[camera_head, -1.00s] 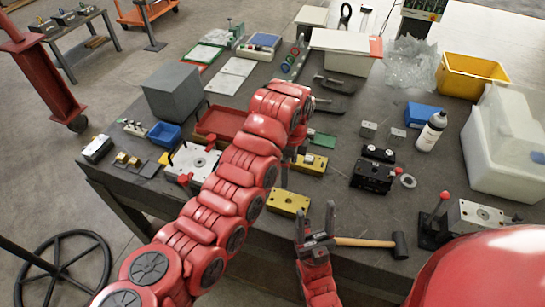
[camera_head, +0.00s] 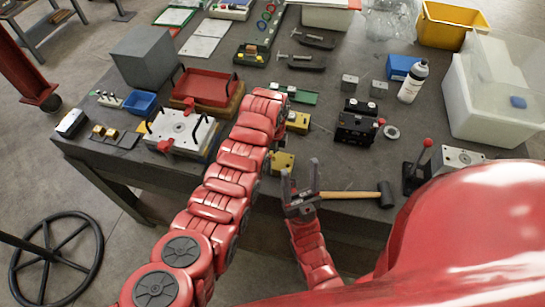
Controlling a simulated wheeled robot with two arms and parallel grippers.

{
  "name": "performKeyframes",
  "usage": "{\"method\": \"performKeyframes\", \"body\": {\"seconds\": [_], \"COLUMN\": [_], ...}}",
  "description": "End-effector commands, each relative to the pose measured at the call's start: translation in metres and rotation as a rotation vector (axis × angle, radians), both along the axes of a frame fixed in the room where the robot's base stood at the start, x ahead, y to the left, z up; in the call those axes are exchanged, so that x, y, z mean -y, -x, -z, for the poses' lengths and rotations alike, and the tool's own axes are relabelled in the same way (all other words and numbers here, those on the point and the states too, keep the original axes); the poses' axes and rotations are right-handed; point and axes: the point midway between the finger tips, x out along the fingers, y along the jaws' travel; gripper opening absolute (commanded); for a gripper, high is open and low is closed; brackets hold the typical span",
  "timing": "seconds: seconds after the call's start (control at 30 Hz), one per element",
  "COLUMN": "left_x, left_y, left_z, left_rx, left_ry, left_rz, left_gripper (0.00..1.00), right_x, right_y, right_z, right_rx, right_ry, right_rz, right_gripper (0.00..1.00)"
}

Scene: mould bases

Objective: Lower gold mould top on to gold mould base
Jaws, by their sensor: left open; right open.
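Two gold mould blocks are on the bench just right of my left arm. The farther gold block (camera_head: 298,123) is partly covered by my arm. The nearer gold block (camera_head: 284,164) lies near the bench's front edge. I cannot tell for certain which is the top and which is the base. My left gripper (camera_head: 276,142) points down beside and between them, mostly hidden by its wrist. It is open, and no held block shows. My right gripper (camera_head: 301,184) is open and empty, fingers up, at the front edge by the hammer handle.
A hammer (camera_head: 350,195) lies at the front edge. A black mould (camera_head: 357,124) and a metal ring (camera_head: 391,132) are to the right. A white-topped mould (camera_head: 180,130) and a red tray (camera_head: 205,88) are left of my arm. A spray bottle (camera_head: 412,82) stands farther right.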

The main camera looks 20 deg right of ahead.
Motion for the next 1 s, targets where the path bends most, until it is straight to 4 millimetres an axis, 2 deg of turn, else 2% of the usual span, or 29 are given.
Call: {"method": "performKeyframes", "body": {"seconds": [0.23,0.57,1.0], "left_x": [-0.001,-0.001,-0.001], "left_y": [0.000,0.000,0.000], "left_z": [0.014,0.017,0.017], "left_rx": [-0.002,0.002,0.002], "left_ry": [-0.001,0.001,0.001], "left_rz": [-0.002,-0.002,-0.002], "left_gripper": [1.00,1.00,0.23], "right_x": [0.000,0.000,0.000], "right_y": [0.000,0.000,0.000], "right_z": [-0.005,-0.005,-0.005], "right_rx": [0.000,0.000,0.000], "right_ry": [0.000,0.000,0.000], "right_rz": [0.000,0.000,0.000], "right_gripper": [0.60,0.60,0.60]}}
